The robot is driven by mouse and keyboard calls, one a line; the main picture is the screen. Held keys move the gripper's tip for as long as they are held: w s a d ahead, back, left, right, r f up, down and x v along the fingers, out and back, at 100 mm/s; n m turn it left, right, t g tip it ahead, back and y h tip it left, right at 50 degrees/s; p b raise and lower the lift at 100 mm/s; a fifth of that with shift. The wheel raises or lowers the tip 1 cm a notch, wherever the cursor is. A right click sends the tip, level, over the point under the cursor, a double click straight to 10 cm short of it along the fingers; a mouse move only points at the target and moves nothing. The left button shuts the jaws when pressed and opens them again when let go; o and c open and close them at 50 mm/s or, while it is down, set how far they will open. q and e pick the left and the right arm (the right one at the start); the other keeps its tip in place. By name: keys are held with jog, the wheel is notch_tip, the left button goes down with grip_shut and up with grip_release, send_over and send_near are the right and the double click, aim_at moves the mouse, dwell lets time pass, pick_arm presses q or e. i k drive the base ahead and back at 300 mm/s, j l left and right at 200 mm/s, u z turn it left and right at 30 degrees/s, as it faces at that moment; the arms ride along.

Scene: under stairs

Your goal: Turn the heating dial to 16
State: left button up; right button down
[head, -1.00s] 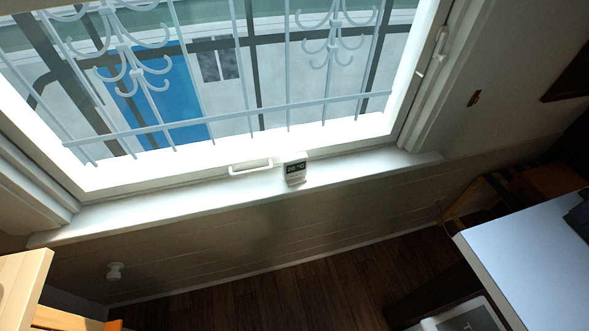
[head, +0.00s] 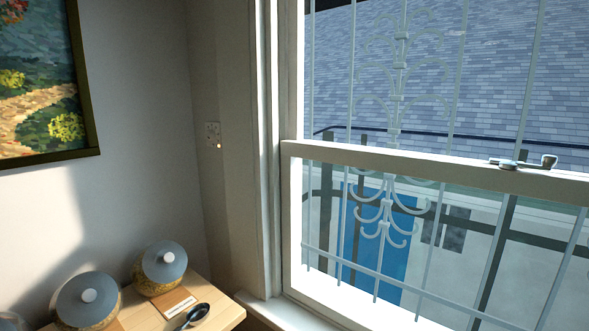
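No thing that I can tell is the heating dial shows in the head view. Neither of my grippers is in view.
A wooden surface (head: 225,312) at the lower left holds lidded jars (head: 162,268) and a dark spoon-like object (head: 196,316). A framed painting (head: 88,135) hangs at left. The barred sash window (head: 430,165) fills the right, above a white sill (head: 280,313).

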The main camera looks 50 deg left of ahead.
aim_at(210, 135)
jog(key=u, duration=2.2)
